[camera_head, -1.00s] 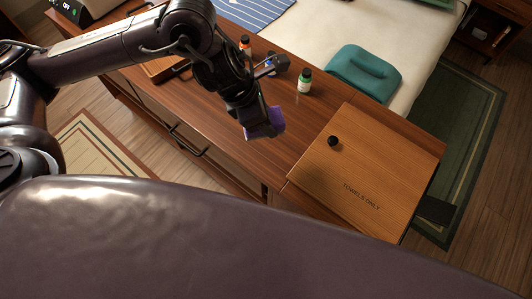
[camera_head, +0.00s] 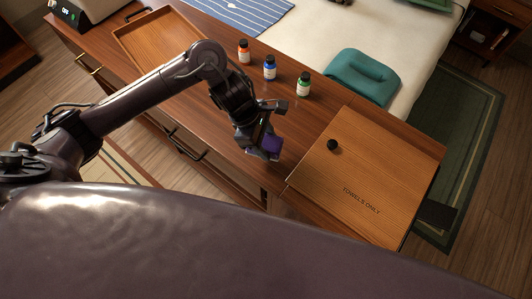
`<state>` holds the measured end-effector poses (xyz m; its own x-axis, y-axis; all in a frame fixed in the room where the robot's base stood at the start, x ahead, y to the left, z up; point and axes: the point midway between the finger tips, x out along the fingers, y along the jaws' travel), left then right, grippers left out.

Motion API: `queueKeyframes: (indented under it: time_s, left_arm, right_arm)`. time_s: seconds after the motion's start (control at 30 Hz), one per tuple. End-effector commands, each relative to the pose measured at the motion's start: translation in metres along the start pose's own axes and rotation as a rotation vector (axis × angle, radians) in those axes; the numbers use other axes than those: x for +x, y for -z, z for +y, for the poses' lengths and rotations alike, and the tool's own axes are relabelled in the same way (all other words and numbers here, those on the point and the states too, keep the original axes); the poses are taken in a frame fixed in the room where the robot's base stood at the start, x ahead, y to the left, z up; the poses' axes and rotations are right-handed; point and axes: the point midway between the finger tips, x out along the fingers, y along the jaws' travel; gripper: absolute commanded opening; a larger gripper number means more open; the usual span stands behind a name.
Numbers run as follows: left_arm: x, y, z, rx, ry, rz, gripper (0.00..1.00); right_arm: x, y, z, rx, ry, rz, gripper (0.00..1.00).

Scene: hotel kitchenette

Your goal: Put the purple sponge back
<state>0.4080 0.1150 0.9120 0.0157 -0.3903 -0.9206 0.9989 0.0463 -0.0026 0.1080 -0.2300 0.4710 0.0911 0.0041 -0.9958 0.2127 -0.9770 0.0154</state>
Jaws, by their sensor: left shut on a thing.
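The purple sponge (camera_head: 270,146) is held in my left gripper (camera_head: 262,150), over the brown wooden counter (camera_head: 215,115), close to its front edge. The gripper is shut on it, and the fingers hide part of the sponge. Whether the sponge touches the counter I cannot tell. Just right of it is a wooden lid or board (camera_head: 385,170) with a black knob (camera_head: 332,146) and the words "TOWELS ONLY". My right gripper is not in view.
Three small bottles, orange (camera_head: 244,51), blue (camera_head: 270,68) and green (camera_head: 304,86), stand in a row behind the gripper. An empty-looking wooden tray (camera_head: 160,40) lies at the back left. A teal cushion-like item (camera_head: 362,76) lies on the bed (camera_head: 330,35). Drawers with handles line the counter front.

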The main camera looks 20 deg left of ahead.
Motion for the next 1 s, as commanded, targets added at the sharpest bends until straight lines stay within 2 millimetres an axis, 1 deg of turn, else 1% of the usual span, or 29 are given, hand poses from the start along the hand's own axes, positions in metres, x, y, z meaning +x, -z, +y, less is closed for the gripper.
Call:
queueKeyframes:
  time_s: [0.03, 0.1, 0.27, 0.5, 0.6, 0.77, 0.8, 0.97, 1.0]
  left_arm:
    - [0.007, 0.004, -0.001, -0.004, 0.004, 0.002, 0.25]
    - [0.016, 0.008, -0.001, -0.002, 0.002, 0.003, 0.25]
    - [0.028, 0.013, 0.000, -0.002, 0.000, 0.002, 0.25]
    - [0.059, 0.026, 0.000, -0.003, 0.001, 0.002, 0.25]
    - [0.065, 0.028, 0.000, 0.000, -0.001, 0.002, 0.25]
    - [0.065, 0.028, 0.001, 0.001, -0.002, 0.002, 0.25]
    - [0.065, 0.028, 0.001, 0.001, -0.002, 0.002, 0.51]
    - [0.065, 0.028, 0.001, 0.001, -0.002, 0.002, 0.72]
    - [0.065, 0.028, 0.001, 0.001, -0.002, 0.002, 0.72]
  right_arm:
    - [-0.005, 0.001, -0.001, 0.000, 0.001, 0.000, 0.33]
    - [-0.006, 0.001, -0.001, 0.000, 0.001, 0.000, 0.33]
    - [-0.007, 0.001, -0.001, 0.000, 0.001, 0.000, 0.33]
    - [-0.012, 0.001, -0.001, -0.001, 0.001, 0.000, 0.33]
    - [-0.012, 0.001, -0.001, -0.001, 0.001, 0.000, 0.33]
    - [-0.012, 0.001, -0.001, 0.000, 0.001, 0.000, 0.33]
    - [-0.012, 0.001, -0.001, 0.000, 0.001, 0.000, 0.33]
    - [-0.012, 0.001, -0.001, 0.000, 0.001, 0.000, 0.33]
    - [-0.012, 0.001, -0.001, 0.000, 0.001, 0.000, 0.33]
